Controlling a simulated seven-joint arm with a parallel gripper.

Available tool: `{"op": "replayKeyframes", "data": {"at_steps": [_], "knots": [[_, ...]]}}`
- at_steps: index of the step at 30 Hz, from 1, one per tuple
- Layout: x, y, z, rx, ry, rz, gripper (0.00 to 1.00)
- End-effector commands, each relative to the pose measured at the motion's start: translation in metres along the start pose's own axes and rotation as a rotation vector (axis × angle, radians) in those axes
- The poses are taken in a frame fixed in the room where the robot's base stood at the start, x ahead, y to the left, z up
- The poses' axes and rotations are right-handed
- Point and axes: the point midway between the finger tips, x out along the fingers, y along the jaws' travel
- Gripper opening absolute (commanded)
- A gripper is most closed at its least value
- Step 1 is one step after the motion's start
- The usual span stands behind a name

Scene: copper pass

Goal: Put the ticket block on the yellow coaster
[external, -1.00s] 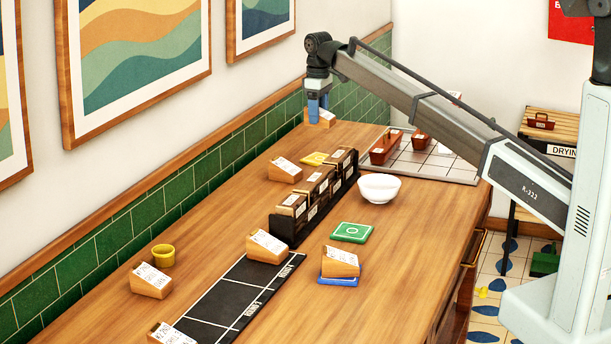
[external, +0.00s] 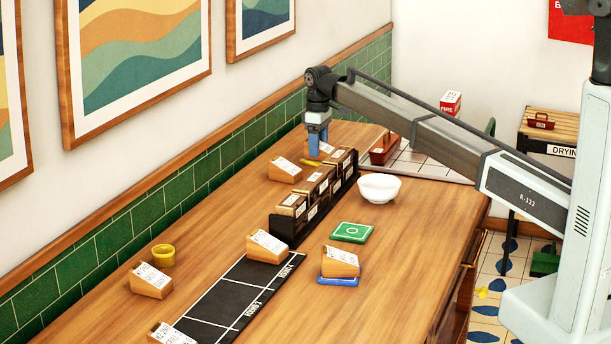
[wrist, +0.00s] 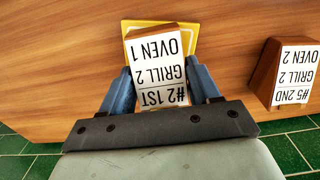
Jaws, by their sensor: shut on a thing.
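The ticket block (wrist: 158,70) is a wooden wedge with a white label reading "#2 1ST GRILL 2 OVEN 1". My gripper (wrist: 159,80) has its blue fingers on both sides of it. In the external view my gripper (external: 318,140) is at the far end of the counter, with the block (external: 325,151) between its fingers. The yellow coaster (wrist: 187,32) shows behind the block in the wrist view, largely covered by it. In the external view only a sliver of the coaster (external: 308,162) shows, just below the block. I cannot tell whether block and coaster touch.
Another ticket block (external: 284,170), labelled "#5 2ND" in the wrist view (wrist: 296,75), stands close by. A dark ticket rack (external: 310,200) and a white bowl (external: 379,187) are nearer.

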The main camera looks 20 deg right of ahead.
Motion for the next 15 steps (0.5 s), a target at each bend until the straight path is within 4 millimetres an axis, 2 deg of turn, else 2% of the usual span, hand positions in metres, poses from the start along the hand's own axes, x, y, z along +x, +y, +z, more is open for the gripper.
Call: {"op": "replayKeyframes", "data": {"at_steps": [11,12,15], "knots": [[0.0026,0.0000,-0.0001,0.000,0.000,0.000,0.28],[0.0025,0.0001,-0.0001,0.000,0.001,0.000,0.64],[0.0024,0.0001,-0.0002,0.000,0.001,0.000,0.74]]}}
